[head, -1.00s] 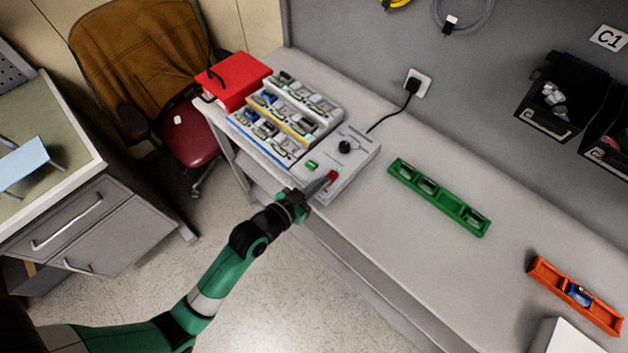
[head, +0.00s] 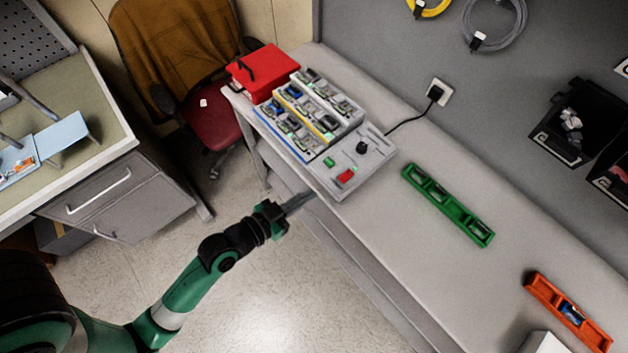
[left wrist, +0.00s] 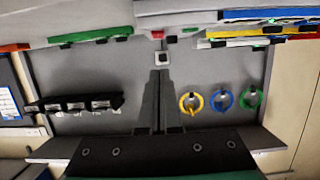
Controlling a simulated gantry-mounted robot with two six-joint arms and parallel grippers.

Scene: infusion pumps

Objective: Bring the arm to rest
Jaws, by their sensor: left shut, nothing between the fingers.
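My left gripper (head: 300,201) is shut and empty in the head view. Its fingertips are near the front edge of the bench (head: 345,232), just off the near side of the grey control box (head: 350,165). The box carries a red switch (head: 346,176), a green button (head: 329,162) and a black knob (head: 362,148). In the left wrist view the shut fingers (left wrist: 160,80) point toward the wall panel, and the bench appears along the top of the picture. My right gripper is not in view.
A rack of pump modules (head: 310,112) and a red box (head: 264,72) stand at the bench's far end. A green tray (head: 447,204) and an orange tray (head: 567,312) lie on the bench. A chair (head: 211,115) and a drawer cabinet (head: 110,190) stand left. The floor between is clear.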

